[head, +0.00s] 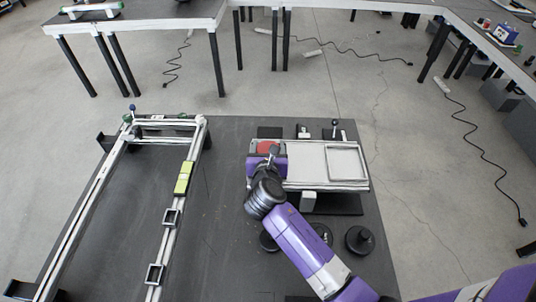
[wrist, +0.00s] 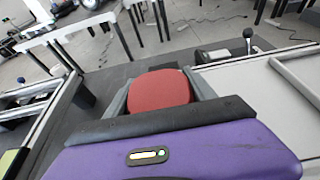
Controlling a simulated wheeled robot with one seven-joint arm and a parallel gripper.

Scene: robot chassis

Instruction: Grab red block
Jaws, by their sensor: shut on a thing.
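The red block (wrist: 160,91) shows in the wrist view just beyond the purple body of my gripper, between two grey fingers. In the head view the red block (head: 267,147) is a small red patch at the left end of the white tray. My gripper (head: 268,152) reaches down over it there, and its fingers are largely hidden by the wrist. My gripper (wrist: 160,96) is shut on the red block, with a finger on either side. The block's underside is hidden, so I cannot tell whether it touches the surface below.
The white tray (head: 305,172) lies to the right of the gripper on the dark table (head: 230,220). A metal rail frame (head: 172,218) with a yellow-green block (head: 183,178) stands to the left. A black knob (head: 360,240) is near the table's right edge. Dark tabletop between is clear.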

